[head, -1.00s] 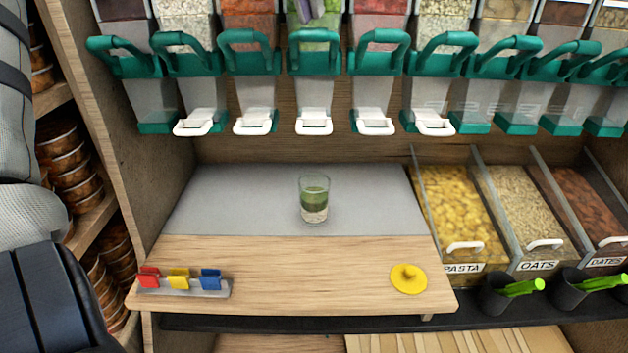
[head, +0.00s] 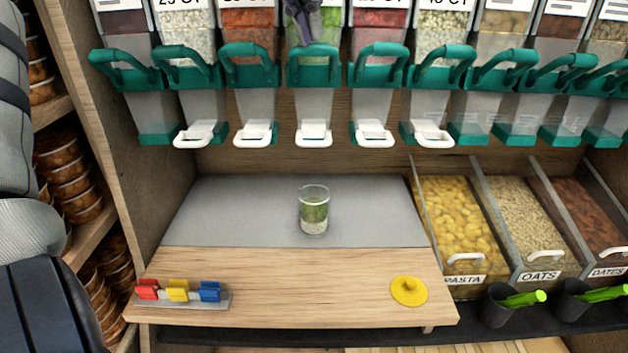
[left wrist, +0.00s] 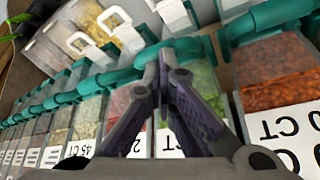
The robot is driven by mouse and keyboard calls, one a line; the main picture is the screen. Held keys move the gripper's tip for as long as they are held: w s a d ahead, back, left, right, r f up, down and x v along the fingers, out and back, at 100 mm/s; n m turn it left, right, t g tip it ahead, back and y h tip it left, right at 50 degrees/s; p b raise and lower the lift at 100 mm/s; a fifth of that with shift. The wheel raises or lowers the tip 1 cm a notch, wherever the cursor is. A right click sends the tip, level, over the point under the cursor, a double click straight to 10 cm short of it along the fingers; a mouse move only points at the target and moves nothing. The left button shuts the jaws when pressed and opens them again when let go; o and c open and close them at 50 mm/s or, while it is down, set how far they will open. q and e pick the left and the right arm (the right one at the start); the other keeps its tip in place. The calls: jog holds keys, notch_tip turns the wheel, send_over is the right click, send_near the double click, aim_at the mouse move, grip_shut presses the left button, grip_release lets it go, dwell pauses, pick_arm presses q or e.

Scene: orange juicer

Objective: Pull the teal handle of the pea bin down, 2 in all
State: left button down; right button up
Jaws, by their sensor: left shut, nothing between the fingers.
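The pea bin (head: 328,32) holds green peas at the top middle; the left wrist view also shows its peas (left wrist: 205,80). Its teal handle (head: 314,76) sits level with its neighbours in the row, and shows in the left wrist view (left wrist: 190,46). My left gripper (head: 308,40) is shut and empty in front of the bin, its fingertips (left wrist: 167,62) close at the handle's top bar; I cannot tell if they touch. A glass (head: 314,210) with a green layer over a pale one stands below the bin's white spout (head: 314,136). My right gripper is out of view.
Other bins with teal handles stand close on both sides. Open boxes of pasta (head: 455,225), oats (head: 520,215) and dates (head: 580,200) are at the right. Coloured clips (head: 178,290) and a yellow lid (head: 409,291) lie on the wooden board (head: 300,290).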

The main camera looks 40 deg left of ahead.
pick_arm(q)
jog(key=f, duration=0.4)
jog(key=shift+s+d+f, duration=0.15)
jog(key=shift+d+f, duration=0.05)
jog(key=shift+f, duration=0.2)
jog(key=shift+s+r, duration=0.1)
jog(key=shift+r, duration=0.05)
dwell(0.5)
jog(key=shift+w+a+r, duration=0.1)
jog(key=shift+w+r, duration=0.05)
jog(key=shift+r, duration=1.45)
jog(key=shift+w+a+r, duration=0.1)
jog(key=shift+r, duration=1.45)
jog(key=s+d+r, duration=0.2)
jog(key=s+r, duration=0.1)
jog(key=r, duration=0.2)
jog(key=shift+d, duration=0.3)
